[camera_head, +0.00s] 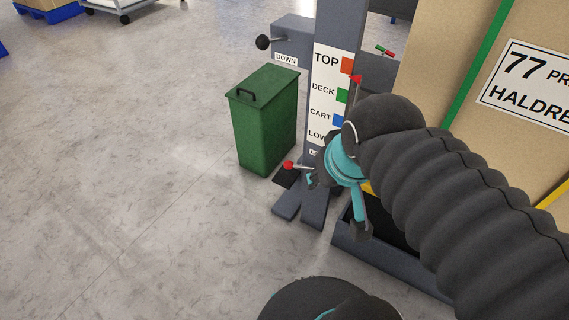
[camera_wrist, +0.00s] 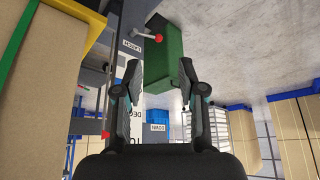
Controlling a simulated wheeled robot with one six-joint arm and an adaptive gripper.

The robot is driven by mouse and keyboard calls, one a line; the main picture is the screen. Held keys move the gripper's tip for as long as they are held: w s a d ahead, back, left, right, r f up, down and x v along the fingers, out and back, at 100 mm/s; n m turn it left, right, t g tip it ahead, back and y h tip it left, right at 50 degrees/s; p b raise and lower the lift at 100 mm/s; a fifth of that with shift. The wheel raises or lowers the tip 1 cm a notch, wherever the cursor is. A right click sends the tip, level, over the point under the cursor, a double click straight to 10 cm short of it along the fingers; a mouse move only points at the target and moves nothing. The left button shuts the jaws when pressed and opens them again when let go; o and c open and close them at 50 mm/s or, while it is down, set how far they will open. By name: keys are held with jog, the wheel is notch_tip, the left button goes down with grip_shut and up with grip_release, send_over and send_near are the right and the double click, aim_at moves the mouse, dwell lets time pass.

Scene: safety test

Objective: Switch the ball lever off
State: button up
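A lever with a red ball (camera_head: 288,165) sticks out left from the foot of the grey post (camera_head: 338,18). In the upside-down wrist view its red ball (camera_wrist: 158,38) shows near a label reading LATCH, ahead of my gripper. A second lever with a black ball (camera_head: 263,42) projects from a grey box (camera_head: 292,38) marked DOWN, higher on the post. I cannot tell by name which is the ball lever. My gripper (camera_wrist: 161,92) is open, with nothing between its fingers. In the head view it is beside the post, to the right of the red ball, partly hidden by my arm.
A green bin (camera_head: 262,125) stands just left of the post. The post carries a sign (camera_head: 325,95) listing TOP, DECK and CART. A large carton (camera_head: 540,140) stands at right.

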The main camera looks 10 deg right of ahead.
jog(key=shift+f, duration=0.15)
grip_shut()
jog(key=w+f+n+g, duration=0.1)
jog(key=w+f+n, duration=0.2)
jog(key=w, duration=0.7)
jog(key=w+f+n+g, duration=0.2)
jog(key=w+f+n, duration=0.1)
jog(key=w+f, duration=0.5)
jog(key=w+f+n+g, duration=0.1)
jog(key=w+f+n, duration=0.2)
jog(key=w, duration=1)
notch_tip(320, 180, down, 3)
jog(key=shift+d+r, duration=0.1)
jog(key=shift+d, duration=0.05)
jog(key=shift+g, duration=0.3)
